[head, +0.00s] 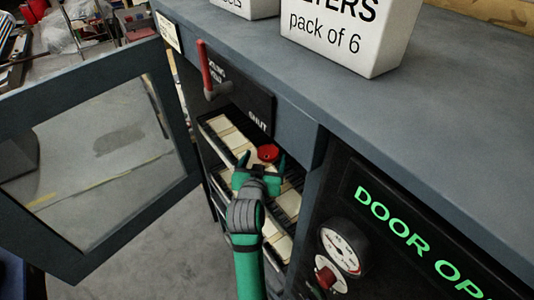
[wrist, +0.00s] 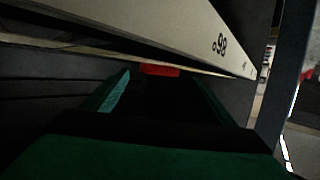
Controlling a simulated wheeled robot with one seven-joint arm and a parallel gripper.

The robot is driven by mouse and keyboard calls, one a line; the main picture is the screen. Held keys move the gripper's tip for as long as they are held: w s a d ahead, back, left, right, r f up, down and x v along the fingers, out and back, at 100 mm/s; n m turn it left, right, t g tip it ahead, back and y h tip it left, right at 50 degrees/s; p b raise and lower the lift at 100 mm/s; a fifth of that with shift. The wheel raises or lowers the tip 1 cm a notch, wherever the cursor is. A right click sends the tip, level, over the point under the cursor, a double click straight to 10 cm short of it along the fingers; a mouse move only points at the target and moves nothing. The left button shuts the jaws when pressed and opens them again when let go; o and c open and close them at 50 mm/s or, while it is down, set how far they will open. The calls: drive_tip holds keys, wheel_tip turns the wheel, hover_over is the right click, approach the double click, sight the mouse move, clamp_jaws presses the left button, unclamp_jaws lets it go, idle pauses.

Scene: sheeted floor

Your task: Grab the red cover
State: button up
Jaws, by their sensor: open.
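The red cover (head: 267,152) is a small round red piece inside the open dark cabinet, by the rack of pale panels. In the wrist view the red cover (wrist: 160,70) shows as a thin red strip just beyond and between my fingertips. My green gripper (head: 262,163) reaches into the cabinet opening with its fingers apart. The fingers are on either side of the cover's near edge in the head view. In the wrist view my gripper (wrist: 158,86) looks empty, but it is dark, and I cannot tell whether either finger touches the cover.
A pale rail (wrist: 190,30) marked 98 runs close above my gripper. The glazed cabinet door (head: 100,150) hangs open on the left. A red lever (head: 205,70) sticks out above the opening. White boxes (head: 345,35) stand on the grey top. A gauge (head: 342,248) is at right.

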sight(268, 153)
drive_tip(key=shift+x, duration=1.25)
drive_tip(key=shift+d, duration=0.1)
drive_tip(key=c, duration=1.3)
drive_tip(key=shift+r, duration=0.15)
